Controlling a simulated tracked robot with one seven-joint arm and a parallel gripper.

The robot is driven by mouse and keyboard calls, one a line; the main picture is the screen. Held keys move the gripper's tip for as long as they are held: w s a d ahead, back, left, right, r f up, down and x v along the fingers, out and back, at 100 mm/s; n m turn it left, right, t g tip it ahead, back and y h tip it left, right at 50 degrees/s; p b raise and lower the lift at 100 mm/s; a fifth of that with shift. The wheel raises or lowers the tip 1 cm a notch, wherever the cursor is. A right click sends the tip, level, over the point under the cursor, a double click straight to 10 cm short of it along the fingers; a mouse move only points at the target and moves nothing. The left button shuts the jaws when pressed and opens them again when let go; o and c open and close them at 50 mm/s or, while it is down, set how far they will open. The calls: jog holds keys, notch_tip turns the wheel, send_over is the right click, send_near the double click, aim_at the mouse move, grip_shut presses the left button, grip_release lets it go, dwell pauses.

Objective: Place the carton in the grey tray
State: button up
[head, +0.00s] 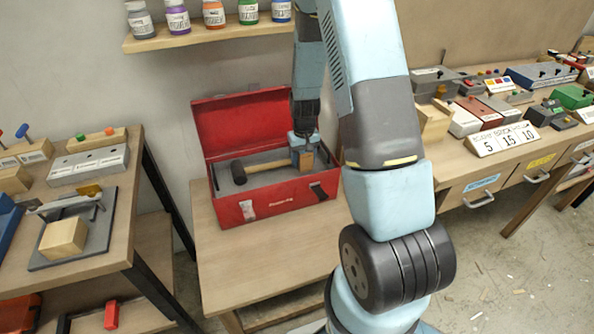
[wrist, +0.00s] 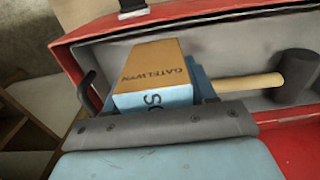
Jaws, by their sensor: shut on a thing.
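The carton (wrist: 155,66) has a tan-brown face lettered "GATELWYN" and a light blue side with partly hidden letters. In the head view the carton (head: 304,160) is small and partly covered by my gripper (head: 304,141). My gripper is shut on it, over the right part of the open red toolbox (head: 275,201). The toolbox has a grey inside (head: 228,184), which also shows in the wrist view (wrist: 248,62). I cannot tell whether this is the grey tray, or whether the carton touches its floor.
A hammer (head: 262,167) with a black head and wooden handle lies in the toolbox, left of the carton. The red lid (head: 240,122) stands open behind. A bottle shelf (head: 203,37) hangs above. The front of the wooden table (head: 270,250) is clear.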

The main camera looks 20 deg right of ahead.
jog(key=shift+d+f, duration=0.15)
jog(key=shift+f, duration=2.65)
jog(key=o, duration=1.2)
